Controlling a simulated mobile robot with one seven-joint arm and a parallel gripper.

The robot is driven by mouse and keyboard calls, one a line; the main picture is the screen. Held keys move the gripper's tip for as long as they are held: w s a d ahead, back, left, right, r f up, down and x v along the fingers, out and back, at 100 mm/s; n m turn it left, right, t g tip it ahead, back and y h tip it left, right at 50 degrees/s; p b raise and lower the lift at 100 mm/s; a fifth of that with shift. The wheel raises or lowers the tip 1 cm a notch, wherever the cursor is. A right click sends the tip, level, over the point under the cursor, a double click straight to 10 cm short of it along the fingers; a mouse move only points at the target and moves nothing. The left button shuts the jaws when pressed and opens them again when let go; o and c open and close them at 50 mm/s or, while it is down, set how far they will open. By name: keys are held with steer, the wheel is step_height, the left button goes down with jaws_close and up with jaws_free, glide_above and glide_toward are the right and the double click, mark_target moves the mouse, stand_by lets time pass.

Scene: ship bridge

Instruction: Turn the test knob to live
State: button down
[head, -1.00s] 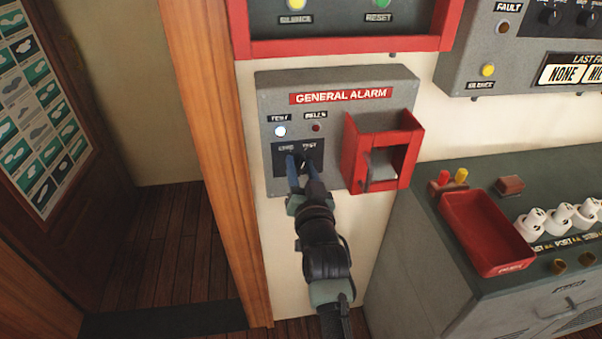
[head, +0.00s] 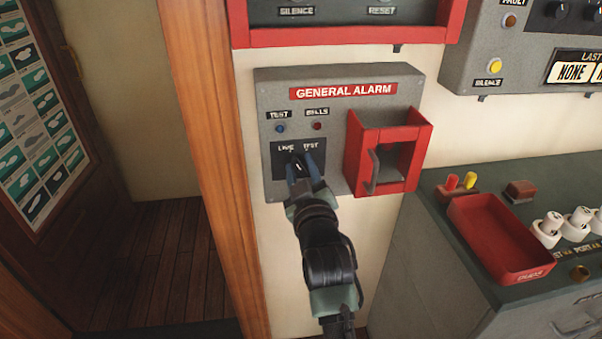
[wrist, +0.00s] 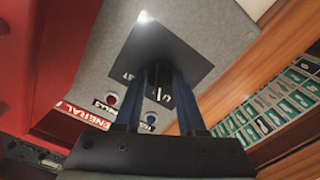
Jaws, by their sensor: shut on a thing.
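The grey GENERAL ALARM box (head: 340,82) is on the wall in the head view. Its dark plate (head: 279,172) has LIVE at left and TEST at right. My gripper (head: 304,163) reaches up to this plate, its blue fingers shut on the test knob (head: 298,166). The fingers cover most of the knob, and its pointer direction is hard to read. In the wrist view the fingers also meet the plate (wrist: 155,50). The TEST lamp (head: 280,129) looks blue and unlit. The BELLS lamp (head: 317,126) is dark red.
A red open-fronted housing (head: 358,150) with a grey handle (head: 373,170) sticks out just right of the knob. A console with a red tray (head: 468,215) stands at lower right. A wooden post (head: 205,150) is at left.

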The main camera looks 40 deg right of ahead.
steer(key=shift+n, duration=0.6)
steer(key=c, duration=0.5)
jaws_free()
steer(key=shift+s, duration=0.15)
steer(key=b+v, duration=0.1)
steer(key=v, duration=1.1)
steer(key=shift+s+a, duration=0.2)
steer(key=shift+s, duration=0.15)
